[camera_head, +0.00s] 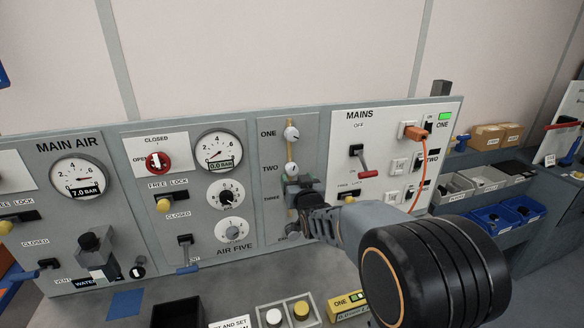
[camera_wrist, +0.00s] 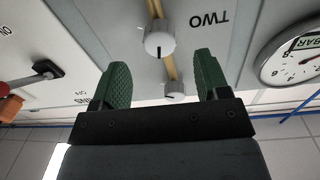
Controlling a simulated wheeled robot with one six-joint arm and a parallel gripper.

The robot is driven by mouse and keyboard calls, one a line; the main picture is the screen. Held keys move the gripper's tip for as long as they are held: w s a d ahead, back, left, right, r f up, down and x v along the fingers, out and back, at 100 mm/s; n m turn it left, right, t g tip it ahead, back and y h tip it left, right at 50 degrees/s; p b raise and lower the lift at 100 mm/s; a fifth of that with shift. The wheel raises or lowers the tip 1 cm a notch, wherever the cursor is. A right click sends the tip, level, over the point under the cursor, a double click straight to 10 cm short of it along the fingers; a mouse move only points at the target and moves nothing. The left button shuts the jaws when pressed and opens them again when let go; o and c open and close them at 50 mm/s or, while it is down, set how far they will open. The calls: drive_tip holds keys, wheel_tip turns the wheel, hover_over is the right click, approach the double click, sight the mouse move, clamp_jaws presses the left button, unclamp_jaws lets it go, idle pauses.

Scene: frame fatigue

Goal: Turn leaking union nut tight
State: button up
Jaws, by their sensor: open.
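Two white round union nuts with dark marks sit on a brass pipe: nut ONE (camera_head: 291,134) above, nut TWO (camera_head: 291,169) below it. The place by label THREE is hidden behind my gripper (camera_head: 300,184). My gripper is open and empty, its green fingers close to the panel at or just below nut TWO. In the upside-down wrist view, nut TWO (camera_wrist: 160,40) shows ahead of my gripper (camera_wrist: 162,66), between the lines of the fingers and apart from them. Nut ONE (camera_wrist: 174,90) shows farther off. I cannot tell which nut leaks.
Left of the pipe are a gauge (camera_head: 219,150) reading 0.0 bar, a red knob (camera_head: 158,162) and dials. The mains panel (camera_head: 345,130) has a red lever (camera_head: 368,174) and an orange cable (camera_head: 424,172). A bench with trays (camera_head: 288,312) lies below.

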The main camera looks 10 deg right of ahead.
sight(293, 172)
drive_tip(key=shift+w+p, duration=0.85)
drive_tip(key=shift+w, duration=2.25)
drive_tip(key=shift+c, duration=0.5)
drive_tip(key=c, duration=0.8)
